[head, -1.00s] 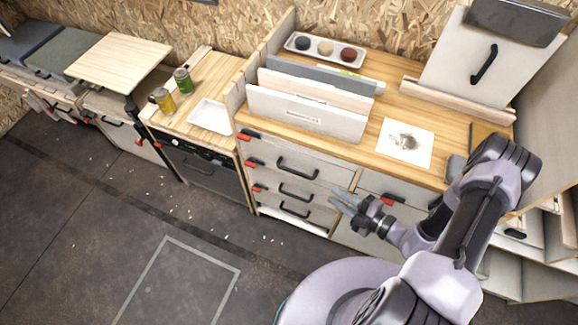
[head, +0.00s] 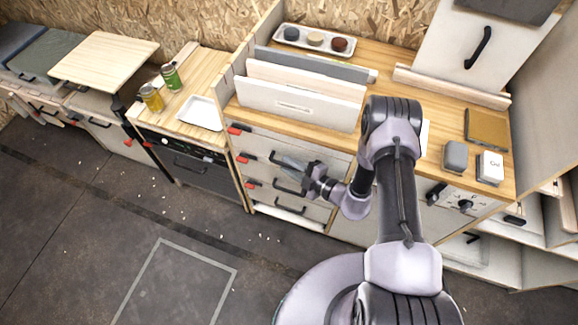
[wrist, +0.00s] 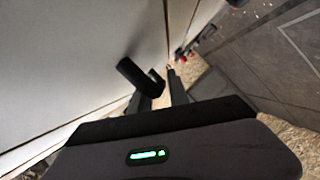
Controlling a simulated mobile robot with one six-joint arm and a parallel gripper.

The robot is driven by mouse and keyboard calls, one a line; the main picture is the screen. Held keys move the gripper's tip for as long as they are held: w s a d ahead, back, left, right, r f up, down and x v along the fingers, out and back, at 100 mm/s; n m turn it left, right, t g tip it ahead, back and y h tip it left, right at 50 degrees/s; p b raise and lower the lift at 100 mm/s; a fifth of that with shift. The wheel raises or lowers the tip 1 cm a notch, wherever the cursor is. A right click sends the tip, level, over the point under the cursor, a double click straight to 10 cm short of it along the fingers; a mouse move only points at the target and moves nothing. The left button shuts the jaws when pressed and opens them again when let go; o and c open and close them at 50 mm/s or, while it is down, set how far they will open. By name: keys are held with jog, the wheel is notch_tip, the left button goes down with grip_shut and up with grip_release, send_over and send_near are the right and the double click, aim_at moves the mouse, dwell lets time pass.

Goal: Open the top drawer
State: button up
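The top drawer (head: 262,142) is the uppermost white front in the stack below the wooden worktop, and it looks shut. Its black bar handle (head: 273,157) is partly hidden behind my gripper (head: 292,164) in the head view. In the wrist view the dark handle (wrist: 140,76) stands out from the white front, just ahead and left of the middle. Whether a finger touches the handle cannot be told.
Lower drawers with black handles (head: 288,187) and red latches (head: 243,158) sit below. White panels (head: 290,107) stand on the worktop above. A small grey box (head: 455,156) and a white card box (head: 490,167) are at right. The floor (head: 110,220) at left is open.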

jog(key=shift+c, duration=0.4)
grip_shut()
dwell(1.1)
